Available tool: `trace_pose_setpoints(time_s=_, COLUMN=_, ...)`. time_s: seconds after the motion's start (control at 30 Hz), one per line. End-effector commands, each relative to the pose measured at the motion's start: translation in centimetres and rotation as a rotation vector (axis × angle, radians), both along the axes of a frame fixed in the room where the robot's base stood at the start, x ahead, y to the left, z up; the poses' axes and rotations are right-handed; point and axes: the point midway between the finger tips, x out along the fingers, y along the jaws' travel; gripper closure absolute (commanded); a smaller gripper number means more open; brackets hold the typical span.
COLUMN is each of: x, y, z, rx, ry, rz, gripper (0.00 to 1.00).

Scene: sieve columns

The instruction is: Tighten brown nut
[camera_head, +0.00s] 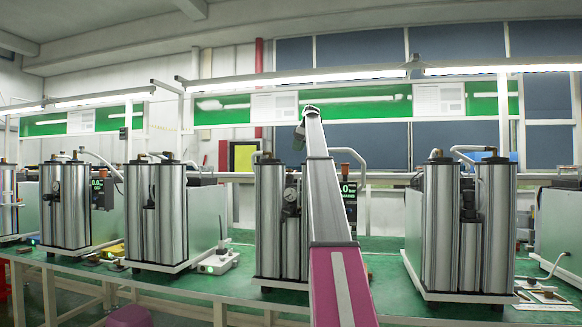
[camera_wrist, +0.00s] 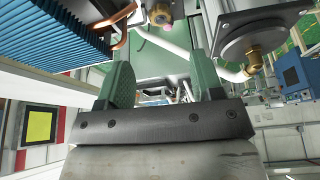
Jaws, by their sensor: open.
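My gripper (camera_wrist: 160,70) is open in the wrist view, its two green fingers wide apart with nothing held between them. A brass-brown nut (camera_wrist: 254,60) sits on a hose fitting by a dark square plate (camera_wrist: 246,38), right of the right finger and apart from it. Another brass fitting (camera_wrist: 160,16) with a pink tip shows beyond the gap between the fingers, near the top edge. I cannot tell which is the task's nut. In the head view my gripper (camera_head: 308,115) is small and raised above the middle column unit (camera_head: 269,218); its fingers are unclear there.
A blue finned block (camera_wrist: 58,45) with a copper pipe lies close to the left finger. Other column units stand on the green bench (camera_head: 386,270), at the right (camera_head: 440,225) and left (camera_head: 142,212). A white hose (camera_wrist: 226,72) runs near the right finger.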

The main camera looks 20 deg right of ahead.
Motion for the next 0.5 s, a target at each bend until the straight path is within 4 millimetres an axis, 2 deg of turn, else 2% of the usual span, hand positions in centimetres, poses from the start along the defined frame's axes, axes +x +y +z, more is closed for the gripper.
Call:
trace_pose_setpoints(time_s=0.27, x=0.3, y=0.3, z=-1.4, rx=0.002, ry=-0.002, rz=0.037, gripper=0.4)
trace_pose_setpoints(time_s=0.5, x=1.0, y=1.4, z=-4.7, rx=0.002, ry=-0.001, rz=0.035, gripper=0.4)
